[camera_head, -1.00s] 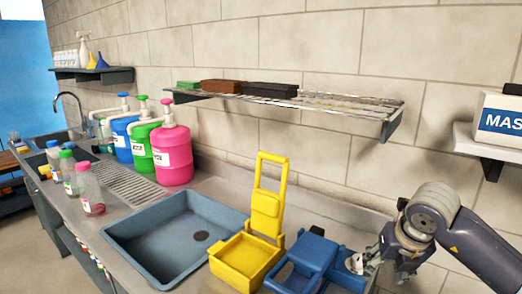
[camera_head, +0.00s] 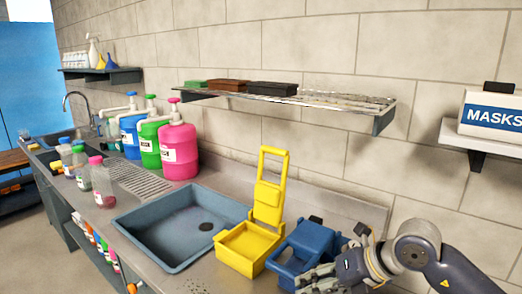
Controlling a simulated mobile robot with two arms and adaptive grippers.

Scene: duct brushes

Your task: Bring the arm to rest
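My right arm comes in from the right edge. My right gripper (camera_head: 318,279) is low in the picture, in front of the blue caddy-like holder (camera_head: 302,246), overlapping its lower right part. Its fingers are small and partly cut off by angle, so I cannot tell whether they are open or shut, and I see nothing clearly held in them. The yellow holder (camera_head: 247,248) with its raised back stands just left of the blue one. My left gripper is not in view.
A grey sink basin (camera_head: 170,232) lies left of the holders. Pink (camera_head: 178,150), green and blue pump jugs stand behind it. A wire shelf (camera_head: 300,98) with three brushes hangs above. A MASKS box (camera_head: 490,117) sits on a right-hand shelf.

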